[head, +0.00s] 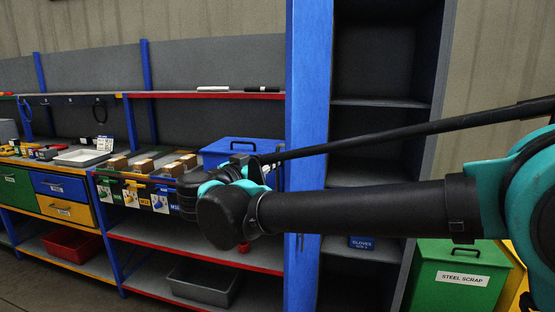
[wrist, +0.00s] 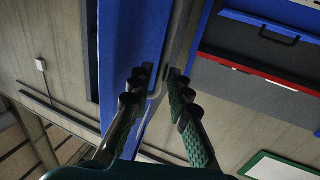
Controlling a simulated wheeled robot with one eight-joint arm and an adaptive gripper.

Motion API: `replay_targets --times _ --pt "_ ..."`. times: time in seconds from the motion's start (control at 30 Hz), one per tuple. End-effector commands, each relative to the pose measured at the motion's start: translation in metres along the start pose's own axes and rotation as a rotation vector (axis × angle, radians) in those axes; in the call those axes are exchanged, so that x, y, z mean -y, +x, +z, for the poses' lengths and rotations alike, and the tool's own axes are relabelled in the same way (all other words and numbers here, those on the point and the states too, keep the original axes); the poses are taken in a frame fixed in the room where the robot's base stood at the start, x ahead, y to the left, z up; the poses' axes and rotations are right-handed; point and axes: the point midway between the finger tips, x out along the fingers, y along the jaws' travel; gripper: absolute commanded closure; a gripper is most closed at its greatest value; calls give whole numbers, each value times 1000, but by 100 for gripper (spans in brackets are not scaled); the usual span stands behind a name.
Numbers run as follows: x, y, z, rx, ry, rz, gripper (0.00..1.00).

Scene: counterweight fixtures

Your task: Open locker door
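The tall locker in the head view shows its dark interior with several shelves (head: 382,75). A blue panel, which looks like its door (head: 309,90), stands swung out at the left of the opening. A small dark handle-like part shows low on it, partly behind my arm. In the wrist view the blue door (wrist: 117,45) runs down the middle, with a grey edge beside it. My gripper (wrist: 160,84) has its two dark fingers apart, one on either side of that edge. Whether they touch it is unclear. In the head view my arm hides the fingers.
A workbench with red-edged shelves (head: 200,244), a blue toolbox (head: 229,150) and bins stands left of the locker. A green steel scrap bin (head: 456,278) stands at its right. A blue gloves box (head: 361,242) sits inside the locker.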

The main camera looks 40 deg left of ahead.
Motion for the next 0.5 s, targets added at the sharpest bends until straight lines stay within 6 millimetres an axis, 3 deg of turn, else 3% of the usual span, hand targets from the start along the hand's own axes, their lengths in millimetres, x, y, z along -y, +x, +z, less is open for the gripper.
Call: replay_targets --times 0.3,0.5 --pt "0 -65 0 0 0 -3 82" --pt "1 -88 0 0 0 -2 82"
